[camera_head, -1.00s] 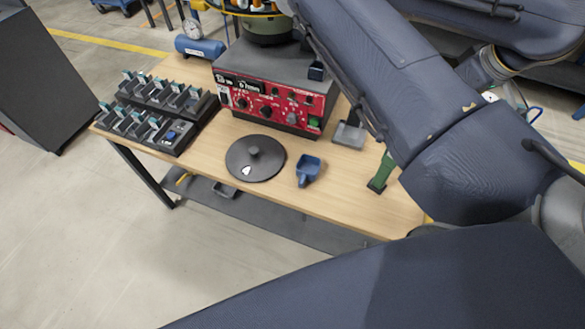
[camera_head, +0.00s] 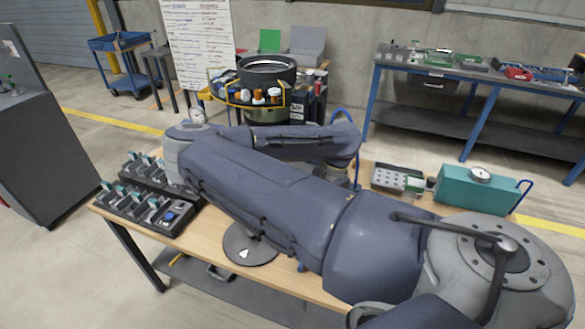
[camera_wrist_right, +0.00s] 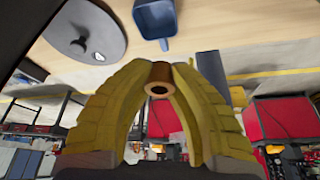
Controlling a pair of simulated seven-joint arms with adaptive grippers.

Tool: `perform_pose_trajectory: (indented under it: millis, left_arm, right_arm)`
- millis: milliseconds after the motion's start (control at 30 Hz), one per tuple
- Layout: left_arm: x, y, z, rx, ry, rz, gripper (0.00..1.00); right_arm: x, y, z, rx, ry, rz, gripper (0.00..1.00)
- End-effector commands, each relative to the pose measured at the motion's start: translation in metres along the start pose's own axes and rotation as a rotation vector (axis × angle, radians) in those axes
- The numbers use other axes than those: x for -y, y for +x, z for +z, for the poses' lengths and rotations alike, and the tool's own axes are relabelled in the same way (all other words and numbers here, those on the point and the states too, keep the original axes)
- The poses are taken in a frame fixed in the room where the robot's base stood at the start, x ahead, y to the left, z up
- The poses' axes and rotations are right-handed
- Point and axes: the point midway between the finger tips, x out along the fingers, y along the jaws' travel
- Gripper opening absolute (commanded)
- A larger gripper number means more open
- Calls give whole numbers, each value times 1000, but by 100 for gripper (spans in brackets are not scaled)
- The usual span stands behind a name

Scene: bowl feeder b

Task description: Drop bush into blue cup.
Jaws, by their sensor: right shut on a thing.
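In the right wrist view, my right gripper (camera_wrist_right: 160,75) has its yellow fingers closed on a copper-coloured bush (camera_wrist_right: 159,83), whose open end faces the camera. The blue cup (camera_wrist_right: 168,24) shows at the top of that view, apart from the bush. In the head view my arm lies across the table and hides nearly all of the cup; only a small blue patch shows below the arm. My right gripper is hidden in the head view. My left gripper is in neither view.
A dark round disc (camera_head: 243,250) lies on the wooden table, partly under my arm. A black rack (camera_head: 140,205) stands at the table's left. A teal box (camera_head: 475,190) and grey tray (camera_head: 386,178) are at the right. The bowl feeder (camera_head: 267,70) stands behind.

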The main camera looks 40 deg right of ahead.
Motion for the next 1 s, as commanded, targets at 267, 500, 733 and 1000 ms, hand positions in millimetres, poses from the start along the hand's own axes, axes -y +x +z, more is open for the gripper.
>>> perform_pose_trajectory:
  millis: [267, 500, 733, 1000]
  left_arm:
    - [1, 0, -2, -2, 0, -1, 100]
    - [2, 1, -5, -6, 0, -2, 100]
    - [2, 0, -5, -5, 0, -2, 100]
    - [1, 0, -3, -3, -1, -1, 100]
  right_arm:
    - [-2, -1, 4, 1, -189, -79, 0]
    - [0, 6, 7, 1, -224, -96, 0]
    - [0, 26, 15, 1, -225, -96, 0]
    - [-1, 46, 24, 2, -224, -94, 0]
